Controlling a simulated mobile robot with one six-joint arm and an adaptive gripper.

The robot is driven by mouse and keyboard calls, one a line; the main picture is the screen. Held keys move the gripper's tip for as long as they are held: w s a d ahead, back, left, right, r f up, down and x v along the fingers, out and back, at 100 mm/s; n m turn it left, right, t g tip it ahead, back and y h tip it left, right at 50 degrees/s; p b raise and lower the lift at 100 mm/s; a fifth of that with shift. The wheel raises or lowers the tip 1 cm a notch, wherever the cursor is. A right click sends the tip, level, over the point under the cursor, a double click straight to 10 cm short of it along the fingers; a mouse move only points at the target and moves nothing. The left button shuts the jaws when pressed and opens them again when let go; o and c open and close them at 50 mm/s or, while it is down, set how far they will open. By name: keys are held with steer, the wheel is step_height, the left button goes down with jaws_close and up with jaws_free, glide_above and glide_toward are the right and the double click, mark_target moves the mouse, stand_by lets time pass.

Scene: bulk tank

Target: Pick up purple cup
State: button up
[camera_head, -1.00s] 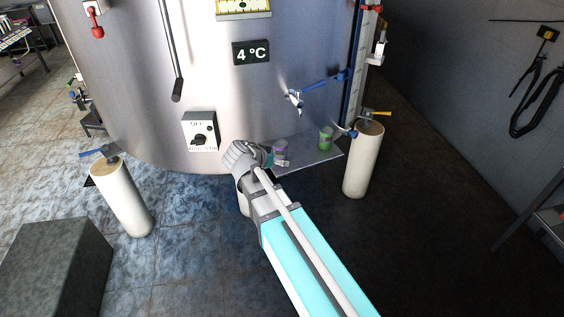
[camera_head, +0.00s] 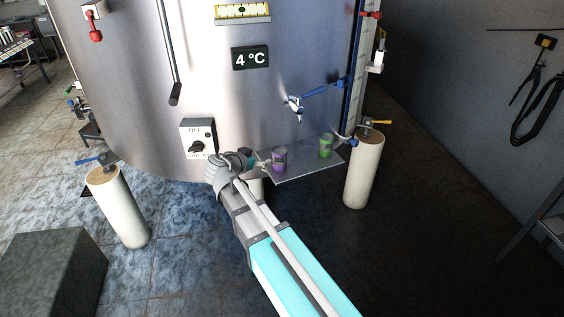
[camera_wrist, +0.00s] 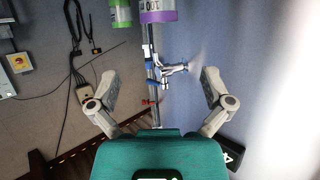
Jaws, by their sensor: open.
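The purple cup (camera_head: 279,159) stands upright on a small grey shelf (camera_head: 300,168) at the front of the tank. In the wrist view the purple cup (camera_wrist: 158,11) is at the top edge, partly cut off, beyond and between my fingers. My gripper (camera_head: 257,161) is just left of the cup at about shelf height. In the wrist view my gripper (camera_wrist: 158,88) is wide open with nothing between its fingers. Whether a fingertip touches the cup I cannot tell.
A green cup (camera_head: 326,146) stands on the same shelf, right of the purple one; it also shows in the wrist view (camera_wrist: 120,14). A tap with a blue handle (camera_head: 297,104) hangs above the shelf. The tank (camera_head: 135,100) wall rises close behind. White legs (camera_head: 363,170) flank the shelf.

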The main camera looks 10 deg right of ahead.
steer(key=b, duration=0.3)
glide_toward(284, 150)
steer(key=shift+x, duration=0.9)
steer(key=shift+w, duration=0.1)
steer(key=shift+w, duration=0.1)
steer(key=b+x, duration=0.1)
steer(key=x, duration=0.1)
steer(key=b+x, duration=0.1)
steer(key=x, duration=0.1)
steer(key=shift+f, duration=0.3)
steer(key=shift+w+d, duration=0.25)
steer(key=shift+d, duration=0.1)
steer(key=c, duration=0.8)
